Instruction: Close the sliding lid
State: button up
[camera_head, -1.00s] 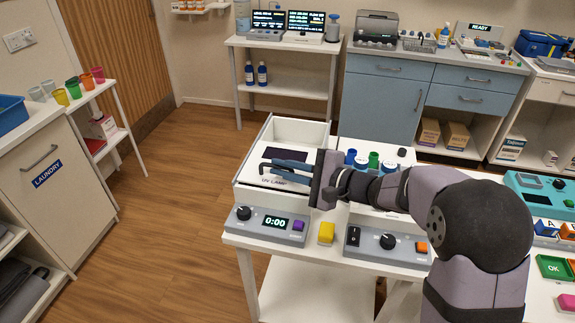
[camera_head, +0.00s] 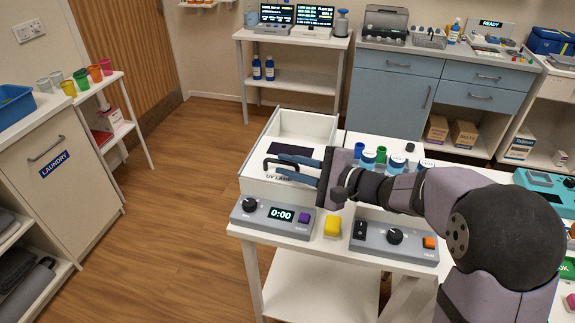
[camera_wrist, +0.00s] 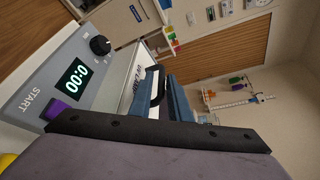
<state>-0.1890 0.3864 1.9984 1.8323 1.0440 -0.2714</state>
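The white box (camera_head: 243,172) stands at the left end of the white table. Its lid, labelled UV LAMP (camera_head: 281,177) with a dark panel (camera_head: 290,151), covers the front part; the back part is open and looks empty. A black bar handle (camera_head: 268,164) stands on the lid. My gripper (camera_head: 292,167) reaches in from the right, its blue fingers apart on either side of the handle. The wrist view also shows the handle (camera_wrist: 157,86) between the spread fingers (camera_wrist: 160,95). Contact with the handle is unclear.
A grey timer unit reading 0:00 (camera_head: 281,215) sits in front of the box. Several blue and green containers (camera_head: 381,155) stand behind my arm. Floor left of the table is clear.

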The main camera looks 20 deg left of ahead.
jog(key=b+v, duration=0.1)
jog(key=v, duration=0.5)
jog(key=shift+s+d, duration=0.25)
jog(key=shift+d, duration=0.1)
jog(key=s+d+f+n+g+h+p, duration=0.2)
jog(key=s+d+f+h+p, duration=0.15)
jog(key=s, duration=0.35)
jog(key=s+d+f+n+g+h+p, duration=0.2)
jog(key=s+d+f+n+g+h, duration=0.15)
jog(key=s, duration=0.25)
jog(key=s+d+f+n+h+p, duration=0.1)
jog(key=s+d+n+h+p, duration=0.1)
jog(key=d, duration=0.6)
jog(key=s+d+f+n+h+p, duration=0.1)
jog(key=s+d+n+h+p, duration=0.1)
jog(key=s+d+h, duration=0.3)
jog(key=s+d+n, duration=0.1)
jog(key=d, duration=0.3)
jog(key=shift+f+h+p, duration=0.2)
jog(key=shift+h+p, duration=0.1)
jog(key=shift+s, duration=0.1)
